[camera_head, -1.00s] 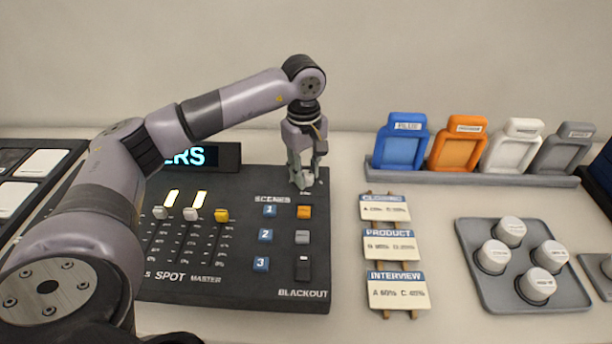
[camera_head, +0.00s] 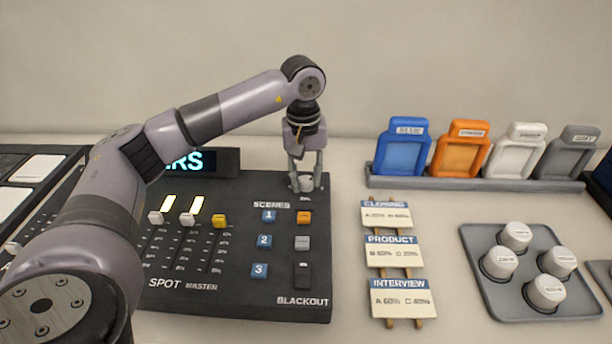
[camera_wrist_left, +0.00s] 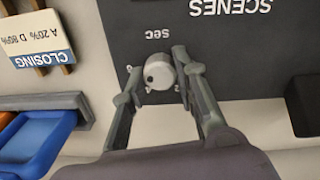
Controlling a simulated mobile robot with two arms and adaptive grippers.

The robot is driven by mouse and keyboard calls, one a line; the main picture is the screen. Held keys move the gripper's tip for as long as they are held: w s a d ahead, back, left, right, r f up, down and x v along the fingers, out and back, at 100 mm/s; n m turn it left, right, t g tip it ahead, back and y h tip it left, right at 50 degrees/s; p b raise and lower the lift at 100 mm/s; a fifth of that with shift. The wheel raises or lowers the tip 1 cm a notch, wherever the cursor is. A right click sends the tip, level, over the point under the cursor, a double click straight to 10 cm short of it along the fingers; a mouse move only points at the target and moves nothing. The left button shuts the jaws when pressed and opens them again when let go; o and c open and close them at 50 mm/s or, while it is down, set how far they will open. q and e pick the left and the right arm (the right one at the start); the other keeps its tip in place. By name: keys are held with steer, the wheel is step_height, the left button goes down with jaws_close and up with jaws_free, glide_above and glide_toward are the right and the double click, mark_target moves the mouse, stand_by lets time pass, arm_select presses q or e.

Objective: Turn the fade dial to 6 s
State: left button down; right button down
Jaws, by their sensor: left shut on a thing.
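The fade dial (camera_wrist_left: 159,73) is a small white knob with a dark dot on its face, at the far right corner of the dark lighting console (camera_head: 240,290). A "sec" label is beside it in the left wrist view, where the picture is upside down. The numbers round it are mostly hidden or too small to read. My left gripper (camera_head: 303,187) points down over the dial, its fingers on either side, and is shut on it. The fingers also show in the left wrist view (camera_wrist_left: 160,75). My right gripper is not in view.
Scene buttons (camera_head: 303,217) and faders (camera_head: 188,219) are nearby on the console. Cue cards (camera_head: 389,251) lie to its right. A rack (camera_head: 480,180) holds coloured frames, and a grey tray (camera_head: 530,310) holds several white knobs. My left arm covers the console's left part.

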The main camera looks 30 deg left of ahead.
mark_target(304, 179)
arm_select(q)
steer(key=shift+r, duration=0.1)
steer(key=c, duration=1.2)
jaws_free()
steer(key=shift+c, duration=0.2)
step_height(304, 179, up, 12)
steer(key=shift+a, duration=0.2)
steer(key=shift+s, duration=0.1)
